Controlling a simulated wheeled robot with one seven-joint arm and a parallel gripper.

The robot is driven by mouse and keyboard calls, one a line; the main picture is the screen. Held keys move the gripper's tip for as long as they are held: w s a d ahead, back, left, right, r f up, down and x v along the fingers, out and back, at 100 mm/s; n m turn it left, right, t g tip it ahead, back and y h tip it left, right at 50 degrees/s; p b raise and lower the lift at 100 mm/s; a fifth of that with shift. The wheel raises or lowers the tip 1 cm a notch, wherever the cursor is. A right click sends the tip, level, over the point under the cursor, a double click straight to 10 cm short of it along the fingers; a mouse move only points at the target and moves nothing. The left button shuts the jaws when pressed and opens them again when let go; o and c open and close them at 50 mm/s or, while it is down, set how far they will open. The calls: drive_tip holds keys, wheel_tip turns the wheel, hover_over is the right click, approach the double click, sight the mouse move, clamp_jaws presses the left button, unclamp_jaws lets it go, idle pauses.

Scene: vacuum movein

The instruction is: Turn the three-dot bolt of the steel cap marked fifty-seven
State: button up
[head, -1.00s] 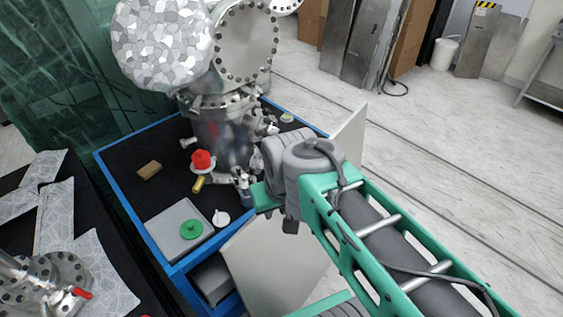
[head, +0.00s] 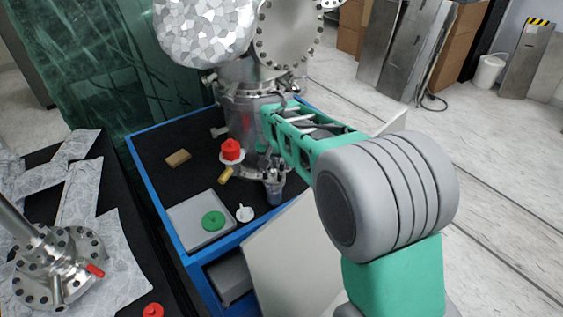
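No steel cap with a readable fifty-seven shows, and no three-dot mark can be made out. A round steel flange (head: 287,32) with a ring of bolts sits high on the steel vacuum chamber (head: 240,118); its top is cut off by the frame. My arm reaches from the lower right toward the chamber's right side, its green link ending against the chamber in the picture. My gripper cannot be seen; whether it touches anything is hidden.
The blue-edged cart (head: 163,222) carries a grey box (head: 186,214), a green disc (head: 213,221), a red knob (head: 232,150) and a brown block (head: 178,158). Another bolted steel flange (head: 28,283) lies on the dark table at left.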

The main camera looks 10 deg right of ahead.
drive_tip(key=shift+f, duration=0.1)
clamp_jaws()
idle(0.7)
drive_tip(key=m+h, duration=0.1)
drive_tip(key=m, duration=0.3)
drive_tip(key=shift+w+a+g+p, duration=0.15)
drive_tip(key=shift+g+p, duration=0.15)
drive_tip(key=shift+g, duration=0.1)
drive_tip(key=m+p, duration=0.1)
drive_tip(key=m, duration=0.1)
drive_tip(key=m+g+h, duration=0.1)
drive_tip(key=m, duration=0.2)
drive_tip(key=shift+w+g+p, duration=0.1)
drive_tip(key=shift+g+p, duration=0.2)
drive_tip(key=shift+p, duration=0.05)
drive_tip(key=m+p, duration=0.1)
drive_tip(key=m, duration=0.1)
drive_tip(key=m+g+p, duration=0.1)
drive_tip(key=m+p, duration=0.1)
drive_tip(key=shift+w+r+m+g+h, duration=0.1)
drive_tip(key=shift+r+m+g+h, duration=0.1)
drive_tip(key=shift+m+g+h, duration=0.1)
drive_tip(key=m+g+p, duration=0.1)
drive_tip(key=m+p, duration=0.2)
drive_tip(key=shift+w+f+m+g+p, duration=0.1)
drive_tip(key=shift+m+g+p, duration=0.2)
drive_tip(key=shift+m, duration=0.1)
